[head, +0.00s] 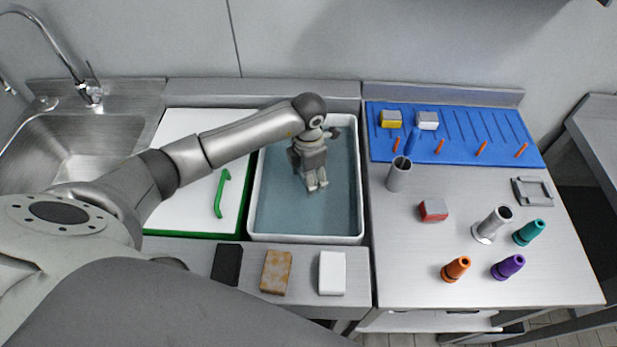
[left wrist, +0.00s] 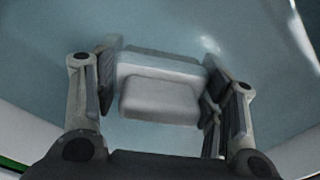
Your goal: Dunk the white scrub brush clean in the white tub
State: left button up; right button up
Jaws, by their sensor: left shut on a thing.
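The white tub (head: 305,239) stands in the middle of the counter and holds blue-grey water. My left gripper (head: 317,182) reaches down into the tub, over its middle. In the left wrist view my left gripper (left wrist: 160,105) is shut on the white scrub brush (left wrist: 160,98), a pale block with a raised part, which sits between the two fingers. Water surrounds it in that view; how deep it is, I cannot tell. In the head view the gripper mostly hides the brush. My right gripper is not in view.
A white board (head: 190,190) with a green handle lies left of the tub. Black, tan and white blocks (head: 332,273) lie in front of it. Right are a blue mat (head: 480,125) with two small blocks, metal cups, a red block (head: 433,209) and coloured cones (head: 508,266).

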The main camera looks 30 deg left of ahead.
pick_arm(q)
jog(key=shift+r+p, duration=2.6)
jog(key=shift+r, duration=1.65)
jog(key=shift+r+p, duration=0.9)
jog(key=shift+r, duration=0.65)
notch_tip(320, 180, up, 4)
jog(key=shift+p, duration=1.1)
